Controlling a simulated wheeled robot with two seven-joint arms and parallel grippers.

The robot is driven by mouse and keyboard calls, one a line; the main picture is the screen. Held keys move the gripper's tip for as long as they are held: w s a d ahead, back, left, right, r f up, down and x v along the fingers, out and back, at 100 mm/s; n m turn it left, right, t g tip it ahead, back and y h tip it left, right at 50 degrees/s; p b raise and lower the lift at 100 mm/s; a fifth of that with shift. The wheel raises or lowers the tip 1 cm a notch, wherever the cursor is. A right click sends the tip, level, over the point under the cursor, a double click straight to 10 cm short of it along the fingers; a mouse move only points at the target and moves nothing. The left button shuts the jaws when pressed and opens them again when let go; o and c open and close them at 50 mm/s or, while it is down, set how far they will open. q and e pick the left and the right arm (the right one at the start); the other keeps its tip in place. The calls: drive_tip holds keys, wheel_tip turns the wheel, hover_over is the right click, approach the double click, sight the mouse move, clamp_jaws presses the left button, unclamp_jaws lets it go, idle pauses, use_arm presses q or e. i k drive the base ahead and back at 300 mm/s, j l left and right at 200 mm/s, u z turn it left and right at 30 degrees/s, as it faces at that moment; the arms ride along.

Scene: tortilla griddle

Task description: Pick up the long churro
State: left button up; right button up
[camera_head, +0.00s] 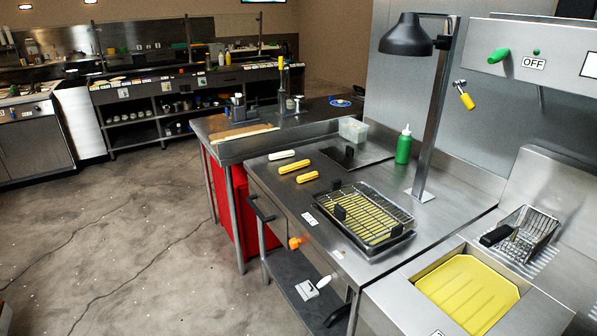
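Three churro-like pieces lie apart, side by side, on the steel counter (270,180) left of the rack. The middle yellow piece (295,167) looks the longest. A shorter orange-yellow piece (307,177) lies nearer, and a pale whitish piece (281,154) lies farther back. Nothing touches or covers them. Neither of my grippers is in view.
A wire rack on a tray (372,222) stands right of the pieces, with a green bottle (403,146) and lamp (408,38) behind. A fryer with yellow oil (467,290) and a wire basket (527,228) are at right. Open floor (110,240) lies left.

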sight(302, 163)
drive_tip(key=i+j+z, duration=0.15)
drive_tip(key=z, duration=0.25)
drive_tip(key=i+j+z, duration=0.2)
drive_tip(key=z, duration=0.15)
drive_tip(key=i+j+z, duration=0.15)
drive_tip(key=z, duration=0.25)
drive_tip(key=i+j+z, duration=0.1)
drive_tip(key=j+z, duration=0.25)
